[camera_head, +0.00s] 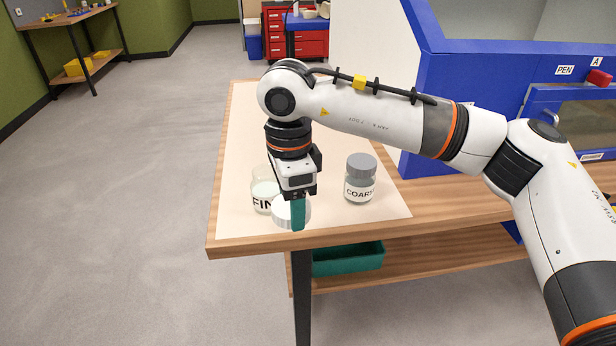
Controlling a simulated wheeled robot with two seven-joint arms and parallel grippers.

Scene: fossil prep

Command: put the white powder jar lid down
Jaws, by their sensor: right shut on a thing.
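My right gripper (298,214) points down over the front of the table and is shut on the white lid (281,213), with its teal finger in front of the lid. I cannot tell whether the lid touches the mat. The glass jar with white powder (260,187), its label partly readable as "FIN", stands just behind and left of the lid. The gripper covers part of this jar, and its top looks uncovered. My left gripper is not in view.
A jar marked "COAR" with a grey lid (361,164) stands right of the gripper. A cream mat (244,125) covers the wooden table (232,249), clear at the back left. A blue-framed cabinet (450,75) stands at right. A green bin (348,259) sits on the shelf below.

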